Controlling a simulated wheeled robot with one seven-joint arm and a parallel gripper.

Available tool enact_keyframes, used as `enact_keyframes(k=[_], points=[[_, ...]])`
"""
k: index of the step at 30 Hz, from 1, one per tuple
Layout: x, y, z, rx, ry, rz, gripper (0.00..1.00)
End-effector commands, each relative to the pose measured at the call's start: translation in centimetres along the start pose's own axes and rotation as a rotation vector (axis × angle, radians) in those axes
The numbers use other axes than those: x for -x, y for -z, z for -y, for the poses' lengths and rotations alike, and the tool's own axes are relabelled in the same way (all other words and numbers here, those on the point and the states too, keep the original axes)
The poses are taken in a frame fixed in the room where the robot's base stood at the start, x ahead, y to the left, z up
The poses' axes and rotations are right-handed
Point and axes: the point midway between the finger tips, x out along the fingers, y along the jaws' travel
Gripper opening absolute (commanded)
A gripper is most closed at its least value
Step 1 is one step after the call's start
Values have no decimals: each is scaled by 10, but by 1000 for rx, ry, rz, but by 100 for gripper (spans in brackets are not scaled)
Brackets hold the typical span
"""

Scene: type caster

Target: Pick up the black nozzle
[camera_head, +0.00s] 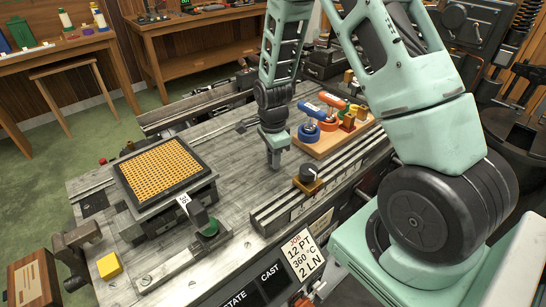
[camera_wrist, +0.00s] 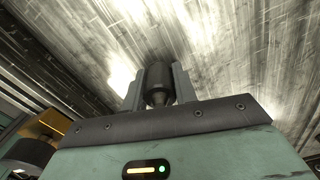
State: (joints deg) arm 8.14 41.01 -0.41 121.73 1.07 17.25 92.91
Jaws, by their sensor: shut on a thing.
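My gripper (camera_head: 274,158) points down over the grey machine bed, near the middle of the head view. In the wrist view my gripper (camera_wrist: 160,85) is shut on the black nozzle (camera_wrist: 157,83), a small dark cylinder with a narrower tapered end. The nozzle sits between the two grey fingers. In the head view the fingers hide it. I cannot tell whether the nozzle touches the metal surface (camera_head: 235,170) or hangs just above it.
A wooden tray (camera_head: 318,148) with blue, orange and other coloured items stands right of my gripper. A black-framed yellow grid plate (camera_head: 160,170) lies to the left. A rail with a dark knob (camera_head: 307,178) runs in front. A yellow block (camera_head: 109,266) sits at the front left.

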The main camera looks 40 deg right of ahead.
Motion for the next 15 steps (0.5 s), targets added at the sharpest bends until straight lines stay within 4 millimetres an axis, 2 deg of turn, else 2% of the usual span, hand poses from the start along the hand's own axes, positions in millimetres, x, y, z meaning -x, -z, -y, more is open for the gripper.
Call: enact_keyframes(k=[5, 8, 15], points=[[2, 0, 0, 0, 2, 0, 5], [11, 0, 1, 0, 3, -1, 5], [54, 0, 1, 1, 7, 0, 5]])
